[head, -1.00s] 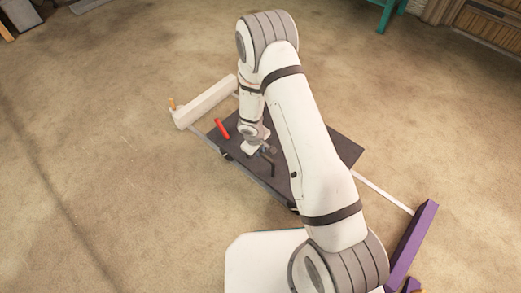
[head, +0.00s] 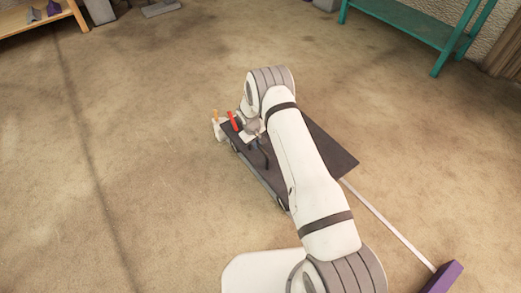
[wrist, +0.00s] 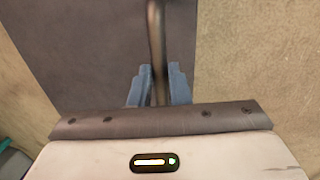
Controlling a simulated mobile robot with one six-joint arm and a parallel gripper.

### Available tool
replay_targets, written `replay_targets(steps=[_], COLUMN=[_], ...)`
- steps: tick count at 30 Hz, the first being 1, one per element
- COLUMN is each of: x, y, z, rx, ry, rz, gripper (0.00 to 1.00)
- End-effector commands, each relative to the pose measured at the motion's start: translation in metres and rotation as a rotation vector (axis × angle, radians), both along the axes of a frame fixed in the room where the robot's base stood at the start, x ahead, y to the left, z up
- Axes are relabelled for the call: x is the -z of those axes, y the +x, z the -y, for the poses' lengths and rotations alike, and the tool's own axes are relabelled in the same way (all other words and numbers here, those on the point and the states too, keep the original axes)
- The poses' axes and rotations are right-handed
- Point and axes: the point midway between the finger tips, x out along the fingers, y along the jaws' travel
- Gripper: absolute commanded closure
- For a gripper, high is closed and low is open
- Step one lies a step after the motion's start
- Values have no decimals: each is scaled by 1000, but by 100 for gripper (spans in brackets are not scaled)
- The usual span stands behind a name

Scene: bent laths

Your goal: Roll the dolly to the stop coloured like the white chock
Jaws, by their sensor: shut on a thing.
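The dolly (head: 325,155) is a dark flat deck on the floor, with a red bar (head: 233,121) standing at its left end. The white stop (head: 217,129) shows just beyond that end, mostly hidden by the dolly and my arm; I cannot tell whether they touch. The purple stop (head: 443,277) lies at the lower right, well apart from the dolly. My gripper's blue fingers (wrist: 156,88) are shut on the dolly's dark handle (wrist: 157,40) in the wrist view. I cannot make out a white chock.
A pale rail (head: 385,218) runs along the floor between dolly and purple stop. A wooden bench (head: 40,22) with grey and purple wedges stands at the top left, a teal table (head: 405,20) at the top right. The floor left of the dolly is open.

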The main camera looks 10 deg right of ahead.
Motion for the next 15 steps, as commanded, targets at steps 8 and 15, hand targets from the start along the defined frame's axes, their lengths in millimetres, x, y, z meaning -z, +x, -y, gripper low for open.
replay_targets(steps=[8,15], x=[2,0], y=[3,5], z=[-10,-15], rx=[-1,-10], ry=[2,4], rz=[-2,6], gripper=[100,100])
